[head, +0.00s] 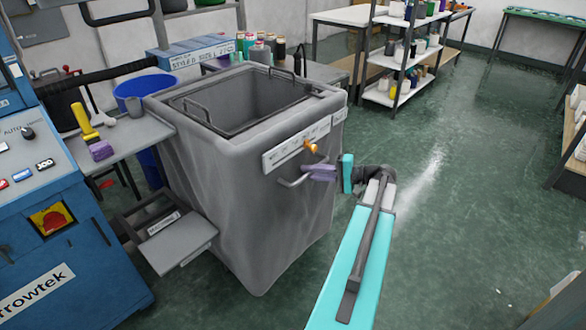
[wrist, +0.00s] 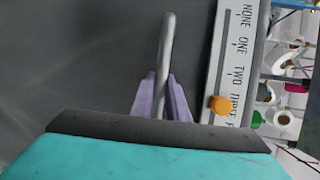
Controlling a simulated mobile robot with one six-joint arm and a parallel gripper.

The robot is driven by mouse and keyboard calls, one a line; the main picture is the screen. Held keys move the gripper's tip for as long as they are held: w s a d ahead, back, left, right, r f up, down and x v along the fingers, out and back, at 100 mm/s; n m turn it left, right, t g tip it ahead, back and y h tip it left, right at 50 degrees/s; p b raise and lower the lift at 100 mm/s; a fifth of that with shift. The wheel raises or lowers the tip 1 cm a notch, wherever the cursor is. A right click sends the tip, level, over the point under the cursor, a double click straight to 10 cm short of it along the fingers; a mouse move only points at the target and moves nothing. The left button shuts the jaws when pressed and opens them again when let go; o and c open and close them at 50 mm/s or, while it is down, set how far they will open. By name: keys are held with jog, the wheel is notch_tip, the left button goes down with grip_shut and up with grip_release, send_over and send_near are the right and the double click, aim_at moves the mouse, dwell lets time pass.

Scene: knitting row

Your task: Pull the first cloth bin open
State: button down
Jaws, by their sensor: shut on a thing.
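The cloth bin (head: 245,160) is a tall grey fabric bin with an open top, standing in the middle of the head view. Its front carries a metal bar handle (head: 290,182) below a white label strip with an orange knob (head: 311,146). My gripper (head: 322,173) has purple fingers and is at the right part of this handle. In the wrist view my gripper (wrist: 162,98) has its two fingers on either side of the handle bar (wrist: 167,45), closed on it. The orange knob (wrist: 221,105) sits on the scale strip (wrist: 232,60) beside the fingers.
A blue machine (head: 60,220) stands at the left, with a small shelf (head: 125,135) holding tools beside the bin. A blue bucket (head: 140,88) is behind that shelf. A white shelving rack (head: 405,60) stands at the back. The green floor (head: 465,200) to the right is clear.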

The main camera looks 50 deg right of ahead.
jog(key=s, duration=0.8)
jog(key=shift+d, duration=0.15)
jog(key=c, duration=1.7)
grip_release()
jog(key=shift+w, duration=0.1)
jog(key=shift+c, duration=0.2)
